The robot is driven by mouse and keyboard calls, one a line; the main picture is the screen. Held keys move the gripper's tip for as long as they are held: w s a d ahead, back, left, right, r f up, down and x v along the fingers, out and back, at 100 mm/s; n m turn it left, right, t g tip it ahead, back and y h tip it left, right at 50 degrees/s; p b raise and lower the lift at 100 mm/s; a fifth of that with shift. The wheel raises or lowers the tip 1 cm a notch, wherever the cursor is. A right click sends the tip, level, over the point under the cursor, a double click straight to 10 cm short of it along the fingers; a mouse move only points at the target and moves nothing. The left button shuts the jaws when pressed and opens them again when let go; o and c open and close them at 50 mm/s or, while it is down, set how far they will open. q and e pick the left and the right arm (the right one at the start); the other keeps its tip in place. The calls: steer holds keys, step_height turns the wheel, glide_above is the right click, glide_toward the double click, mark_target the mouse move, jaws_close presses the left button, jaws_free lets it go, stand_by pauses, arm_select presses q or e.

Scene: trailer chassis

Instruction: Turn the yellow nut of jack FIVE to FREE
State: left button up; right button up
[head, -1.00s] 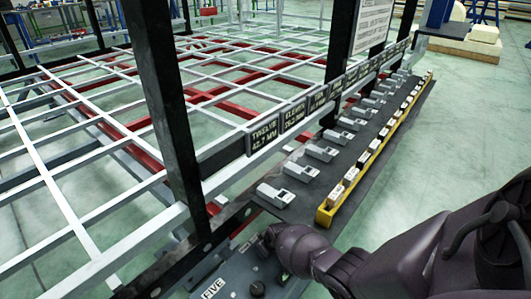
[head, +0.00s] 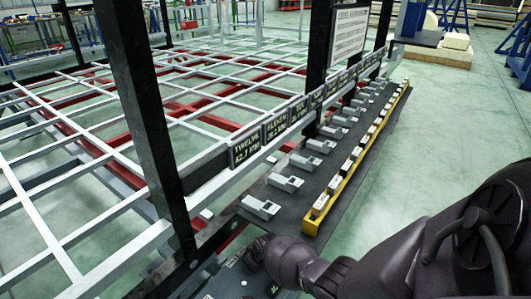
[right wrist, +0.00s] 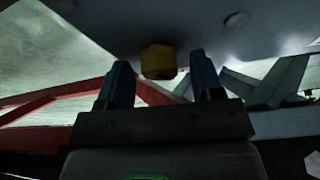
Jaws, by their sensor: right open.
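In the right wrist view the yellow nut (right wrist: 158,62) hangs under a grey plate (right wrist: 200,28). My right gripper (right wrist: 165,75) is open, with one finger on each side of the nut and a gap on both sides. The nut appears to be just beyond or between the fingertips; the exact depth is hard to tell. In the head view my right arm (head: 300,262) reaches in from the lower right to the plate at the bottom edge. The gripper itself and the nut are hidden there. My left gripper is not seen.
Red (right wrist: 40,92) and grey beams run behind the fingers in the right wrist view. In the head view a dark board (head: 300,190) with several grey devices and a yellow rail (head: 360,155) extends away. A black post (head: 140,120) and a white grid frame (head: 60,215) stand left.

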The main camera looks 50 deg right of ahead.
steer(key=p+v, duration=0.1)
steer(key=v, duration=0.1)
steer(key=w+p+v, duration=0.1)
steer(key=p+v, duration=0.1)
steer(key=v, duration=0.1)
steer(key=shift+r, duration=0.4)
steer(key=s+p, duration=0.1)
steer(key=s, duration=0.2)
steer(key=s+p, duration=0.1)
steer(key=s, duration=0.3)
steer(key=s+p, duration=0.1)
steer(key=s, duration=0.3)
steer(key=shift+a+f, duration=0.2)
steer(key=shift+f, duration=0.05)
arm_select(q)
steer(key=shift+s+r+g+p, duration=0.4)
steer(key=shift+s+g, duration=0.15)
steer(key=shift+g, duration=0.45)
arm_select(e)
steer(key=shift+s+f, duration=0.2)
steer(key=shift+s, duration=0.7)
